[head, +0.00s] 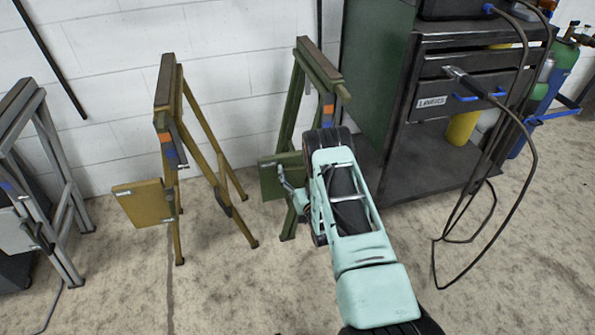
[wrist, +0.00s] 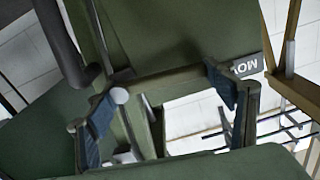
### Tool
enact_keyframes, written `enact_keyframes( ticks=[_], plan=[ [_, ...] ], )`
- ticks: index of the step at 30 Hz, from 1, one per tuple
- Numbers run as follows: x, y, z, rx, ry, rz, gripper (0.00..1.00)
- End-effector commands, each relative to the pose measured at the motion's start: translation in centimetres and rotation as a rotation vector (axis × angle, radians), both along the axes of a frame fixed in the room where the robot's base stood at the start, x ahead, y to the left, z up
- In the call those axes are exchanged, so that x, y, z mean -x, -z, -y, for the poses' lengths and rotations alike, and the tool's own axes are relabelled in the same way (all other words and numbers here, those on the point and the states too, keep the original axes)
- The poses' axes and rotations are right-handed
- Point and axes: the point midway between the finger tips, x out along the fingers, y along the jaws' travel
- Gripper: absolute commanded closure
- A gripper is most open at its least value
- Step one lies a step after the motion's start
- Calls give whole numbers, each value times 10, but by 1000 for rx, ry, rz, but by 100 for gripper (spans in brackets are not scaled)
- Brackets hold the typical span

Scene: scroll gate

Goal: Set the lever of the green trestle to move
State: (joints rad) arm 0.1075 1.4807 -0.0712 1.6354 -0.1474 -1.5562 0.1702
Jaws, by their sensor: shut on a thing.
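The green trestle (head: 296,85) stands against the wall in the middle of the head view, partly behind my arm. Its green panel (head: 272,180) is low on the left, with a short grey lever (head: 286,179) by my wrist. In the wrist view, a round pale knob (wrist: 120,95) is close beside the left finger. A dark label (wrist: 246,66) reading "MOV", upside down and partly hidden, is beside the right finger. My gripper (wrist: 166,108) is around green trestle parts, its fingers well apart. Which part it grips cannot be told. The head view hides its fingertips.
A yellow trestle (head: 167,85) and a grey trestle (head: 53,150) stand to the left. A dark tool cabinet (head: 440,155) with hanging cables (head: 533,150) is close on the right. The floor in front is clear.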

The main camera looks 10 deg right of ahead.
Motion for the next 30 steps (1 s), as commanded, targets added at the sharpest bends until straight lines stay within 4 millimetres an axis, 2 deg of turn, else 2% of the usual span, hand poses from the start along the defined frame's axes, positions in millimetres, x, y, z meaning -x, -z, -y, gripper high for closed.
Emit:
enact_keyframes(
  ticks=[9, 22, 23, 27, 30],
  plan=[
    [0, -3, 1, -81, 1, -3, 68],
    [0, -4, 1, -94, 0, -4, 68],
    [0, -4, 1, -94, 0, -3, 22],
    [0, -4, 1, -91, 0, -4, 6],
    [0, -4, 1, -90, 0, -4, 6]
  ],
)
